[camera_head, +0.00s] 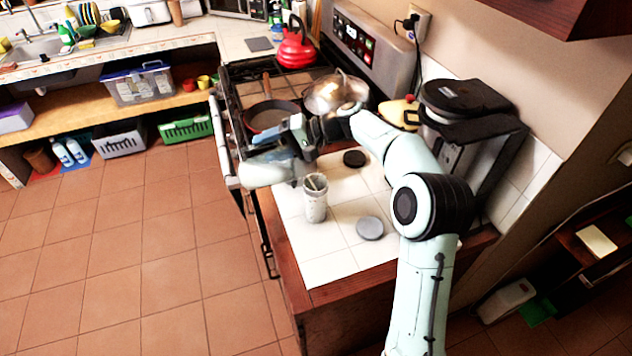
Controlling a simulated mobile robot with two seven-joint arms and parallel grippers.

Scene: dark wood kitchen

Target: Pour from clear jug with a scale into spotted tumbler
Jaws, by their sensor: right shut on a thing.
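The spotted tumbler (315,203), pale with dark marks, stands upright on the white-tiled counter. My right gripper (283,138) reaches in from the right, up and left of the tumbler, and is shut. A pale see-through vessel, which looks like the clear jug (264,174), hangs just below it, tipped well over on its side. Its right end is close to the tumbler's top. The contact between fingers and jug is partly hidden, and I cannot make out its scale or any liquid. My left gripper is out of view.
A grey disc (370,228) and a black disc (354,158) lie on the counter. Behind is the stove with a frying pan (270,116), a metal pot (335,93) and a red kettle (296,48). A black appliance (465,97) stands right. The counter's front is clear.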

